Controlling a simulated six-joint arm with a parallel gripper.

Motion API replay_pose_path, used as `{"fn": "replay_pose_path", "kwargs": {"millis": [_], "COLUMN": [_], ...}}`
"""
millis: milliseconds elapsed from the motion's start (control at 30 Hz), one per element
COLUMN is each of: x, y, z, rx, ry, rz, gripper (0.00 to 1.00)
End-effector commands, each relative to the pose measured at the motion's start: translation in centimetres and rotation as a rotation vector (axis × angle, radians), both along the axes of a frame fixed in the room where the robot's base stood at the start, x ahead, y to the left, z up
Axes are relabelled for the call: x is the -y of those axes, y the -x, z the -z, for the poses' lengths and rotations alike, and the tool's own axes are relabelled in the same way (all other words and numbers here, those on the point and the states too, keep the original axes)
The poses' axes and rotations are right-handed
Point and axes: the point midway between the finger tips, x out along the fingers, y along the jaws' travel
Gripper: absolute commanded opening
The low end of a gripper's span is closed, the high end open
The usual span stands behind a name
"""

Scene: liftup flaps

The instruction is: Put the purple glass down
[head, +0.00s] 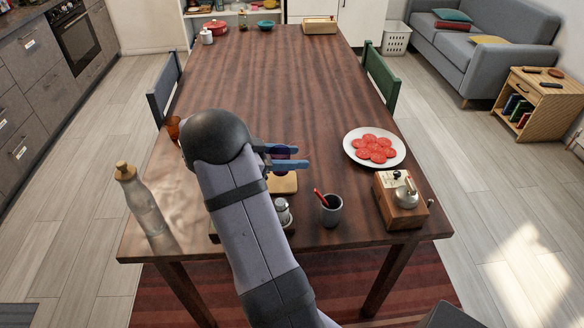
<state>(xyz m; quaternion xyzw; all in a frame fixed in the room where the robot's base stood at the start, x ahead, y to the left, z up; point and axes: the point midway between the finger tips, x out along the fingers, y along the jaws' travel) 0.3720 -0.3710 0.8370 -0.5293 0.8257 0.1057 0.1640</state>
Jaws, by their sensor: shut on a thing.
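My gripper (290,157), with blue fingers, is shut on the purple glass (280,153). Only a small dark purple part of the glass shows between the fingers. The rest is hidden by the fingers and my arm. The glass is over the near half of the wooden table (270,75), above a tan board (284,184). I cannot tell whether its base touches anything.
Near the gripper are a shaker (283,212), a grey cup (331,214) with a red item, a plate of red slices (374,147) and a wooden box (401,207). A bottle (143,203) and an amber glass (173,128) stand left. The table's middle is clear.

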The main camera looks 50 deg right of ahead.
Motion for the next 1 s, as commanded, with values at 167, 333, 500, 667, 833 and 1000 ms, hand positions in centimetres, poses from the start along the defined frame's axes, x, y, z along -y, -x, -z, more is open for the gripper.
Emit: {"fn": "replay_pose_path", "kwargs": {"millis": [167,333,500,667,833,1000], "x": [0.0,0.0,0.0,0.0,0.0,0.0], "y": [0.0,0.0,0.0,0.0,0.0,0.0], "z": [0.4,2.3,3.7,3.7,3.8,4.0], "rx": [0.0,-0.002,0.0,0.001,0.0,0.0], "ry": [0.0,-0.001,0.001,0.001,0.0,0.0], "rz": [0.0,0.0,0.0,-0.001,-0.001,-0.001], "gripper": [0.17,0.17,0.17,0.17,0.17,0.6]}}
